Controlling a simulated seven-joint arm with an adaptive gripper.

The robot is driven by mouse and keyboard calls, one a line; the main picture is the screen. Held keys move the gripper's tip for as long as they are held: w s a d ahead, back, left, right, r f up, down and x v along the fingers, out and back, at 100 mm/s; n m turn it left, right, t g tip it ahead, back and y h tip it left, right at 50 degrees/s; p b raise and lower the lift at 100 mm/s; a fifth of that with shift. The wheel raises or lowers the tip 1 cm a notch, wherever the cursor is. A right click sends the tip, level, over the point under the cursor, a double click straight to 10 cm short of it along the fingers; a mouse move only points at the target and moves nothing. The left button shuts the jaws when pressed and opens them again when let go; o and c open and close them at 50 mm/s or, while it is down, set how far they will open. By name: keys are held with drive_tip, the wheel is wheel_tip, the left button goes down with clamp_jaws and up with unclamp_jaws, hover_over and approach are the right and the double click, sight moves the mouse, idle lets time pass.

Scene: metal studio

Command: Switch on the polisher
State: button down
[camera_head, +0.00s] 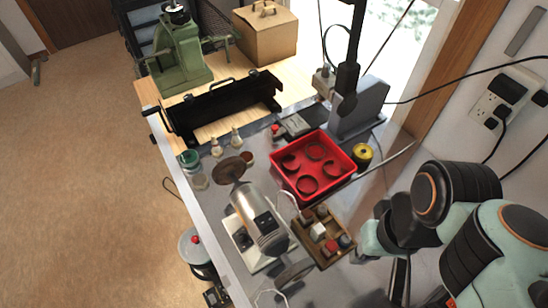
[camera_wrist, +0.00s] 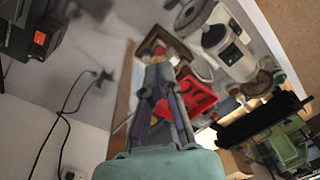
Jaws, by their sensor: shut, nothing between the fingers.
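The polisher (camera_head: 260,219) is a silver motor body on a white base, with a brown wheel at its far end and a paler wheel at its near end. A dark switch plate (camera_head: 242,239) is on the base, and a dark panel is on the motor body. The polisher (camera_wrist: 229,48) also shows at the upper right in the wrist view. My gripper (camera_wrist: 158,68) is shut and empty, its fingers apart from the polisher in that picture. In the head view my arm is at the right, and the fingertips are not clear there.
A wooden tray of small blocks (camera_head: 323,257) stands right of the polisher. Behind it are a red tray with rings (camera_head: 333,150) and a yellow spool (camera_head: 362,153). Small bottles and jars line the left bench edge. A grey stand (camera_head: 362,108) rises at the back.

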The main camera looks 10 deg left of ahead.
drive_tip(key=w+a+r+n, duration=0.3)
drive_tip(key=w+a+r, duration=0.1)
drive_tip(key=w+a, duration=0.15)
drive_tip(key=n+g, duration=0.2)
drive_tip(key=n, duration=0.2)
hover_over(261, 223)
drive_tip(key=w+d, duration=0.1)
drive_tip(key=w, duration=0.1)
drive_tip(key=shift+s+d+f, duration=0.1)
drive_tip(key=shift+s+f, duration=0.05)
drive_tip(key=shift+f, duration=0.5)
drive_tip(key=shift+s+d+f, duration=0.1)
drive_tip(key=shift+f, duration=0.55)
drive_tip(key=f, duration=0.9)
drive_tip(key=s+a+f, duration=0.1)
drive_tip(key=f, duration=0.4)
drive_tip(key=shift+s+a, duration=0.1)
